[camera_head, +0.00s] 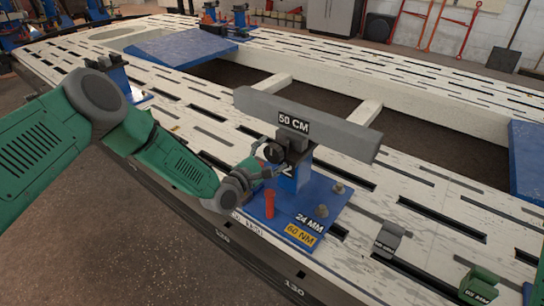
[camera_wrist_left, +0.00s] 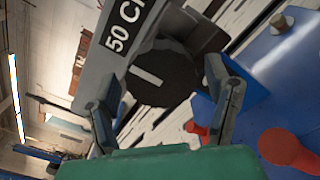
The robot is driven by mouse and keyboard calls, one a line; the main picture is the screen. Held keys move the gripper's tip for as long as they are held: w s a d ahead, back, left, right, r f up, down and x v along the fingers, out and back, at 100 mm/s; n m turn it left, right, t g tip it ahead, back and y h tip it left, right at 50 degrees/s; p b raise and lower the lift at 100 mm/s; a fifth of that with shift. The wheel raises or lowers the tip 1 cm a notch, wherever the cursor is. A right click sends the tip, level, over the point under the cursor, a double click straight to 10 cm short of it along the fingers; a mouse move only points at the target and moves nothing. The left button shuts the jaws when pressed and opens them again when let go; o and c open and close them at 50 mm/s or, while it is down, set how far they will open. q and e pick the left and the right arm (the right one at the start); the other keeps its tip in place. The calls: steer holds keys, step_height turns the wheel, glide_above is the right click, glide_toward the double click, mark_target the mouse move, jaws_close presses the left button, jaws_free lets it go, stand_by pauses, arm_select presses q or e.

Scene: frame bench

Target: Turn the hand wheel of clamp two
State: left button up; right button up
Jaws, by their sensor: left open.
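Clamp two is a blue clamp (camera_head: 290,178) on a blue base plate, with part of a "2" showing. Its round black hand wheel (camera_head: 273,152) faces my left arm. In the left wrist view the hand wheel (camera_wrist_left: 165,75) carries a white stripe, tilted down to the right. My left gripper (camera_head: 262,163) is open at the wheel. In the wrist view its fingers (camera_wrist_left: 160,88) stand on either side of the wheel; I cannot tell whether they touch it. A grey beam (camera_head: 310,124) marked "50 CM" lies across the clamp. My right gripper is not in view.
A red peg (camera_head: 269,203) and bolts stand on the blue base plate (camera_head: 305,225), close to my gripper. A grey block (camera_head: 388,240) and a green block (camera_head: 479,286) sit on the slotted white bench (camera_head: 440,205) to the right. Openings lie behind the beam.

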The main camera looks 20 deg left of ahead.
arm_select(q)
steer(key=shift+d, duration=0.35)
steer(key=shift+c, duration=0.9)
steer(key=c, duration=1)
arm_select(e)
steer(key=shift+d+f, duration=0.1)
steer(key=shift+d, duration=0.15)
arm_select(q)
steer(key=shift+a+f, duration=0.1)
